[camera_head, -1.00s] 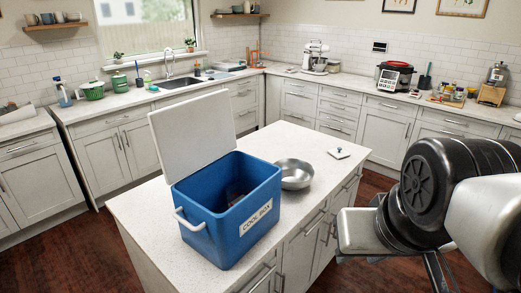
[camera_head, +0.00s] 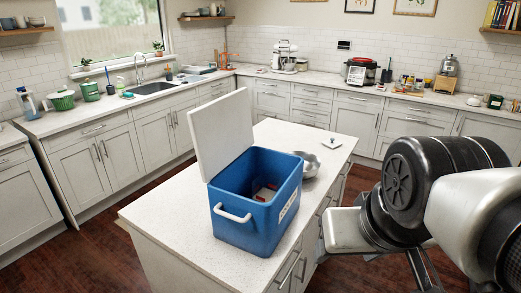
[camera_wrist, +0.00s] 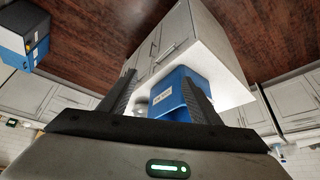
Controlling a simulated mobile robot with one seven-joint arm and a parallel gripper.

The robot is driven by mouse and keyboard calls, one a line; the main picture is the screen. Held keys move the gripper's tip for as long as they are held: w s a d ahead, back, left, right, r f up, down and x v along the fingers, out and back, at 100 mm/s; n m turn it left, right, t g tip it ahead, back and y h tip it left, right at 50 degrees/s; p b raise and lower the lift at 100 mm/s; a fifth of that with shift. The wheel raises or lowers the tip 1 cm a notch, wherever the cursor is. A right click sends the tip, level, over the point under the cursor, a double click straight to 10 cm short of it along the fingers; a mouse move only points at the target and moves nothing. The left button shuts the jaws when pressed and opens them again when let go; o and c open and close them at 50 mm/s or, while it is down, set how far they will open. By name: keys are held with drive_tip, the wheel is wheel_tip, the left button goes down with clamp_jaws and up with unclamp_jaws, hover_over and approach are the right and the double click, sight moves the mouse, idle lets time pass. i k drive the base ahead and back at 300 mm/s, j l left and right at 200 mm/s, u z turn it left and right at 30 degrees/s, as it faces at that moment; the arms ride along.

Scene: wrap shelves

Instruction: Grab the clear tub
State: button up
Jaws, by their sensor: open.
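I cannot make out a clear tub for certain in either view. The blue cool box (camera_head: 258,205) stands on the island with its white lid (camera_head: 221,132) raised. The cool box also shows in the wrist view (camera_wrist: 172,97), beyond my fingers. My gripper (camera_wrist: 161,78) is open with nothing between its fingers, well apart from the box. In the head view my arm is at the right, beside the island.
The white island top (camera_head: 165,212) is bare left of the cool box. A metal bowl (camera_head: 309,165) sits behind the box, with a small white item (camera_head: 332,143) farther back. Counters with appliances line the walls. A blue and dark box (camera_wrist: 22,38) shows at the wrist view's upper left.

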sight(265, 187)
drive_tip(key=j, duration=0.35)
drive_tip(key=k+j, duration=0.15)
drive_tip(key=j, duration=0.2)
drive_tip(key=i+j+z, duration=0.25)
drive_tip(key=j, duration=0.2)
drive_tip(key=j+z, duration=0.3)
drive_tip(key=i+j+z, duration=0.25)
drive_tip(key=j, duration=0.35)
drive_tip(key=j+z, duration=0.25)
drive_tip(key=j, duration=0.25)
drive_tip(key=k, duration=0.05)
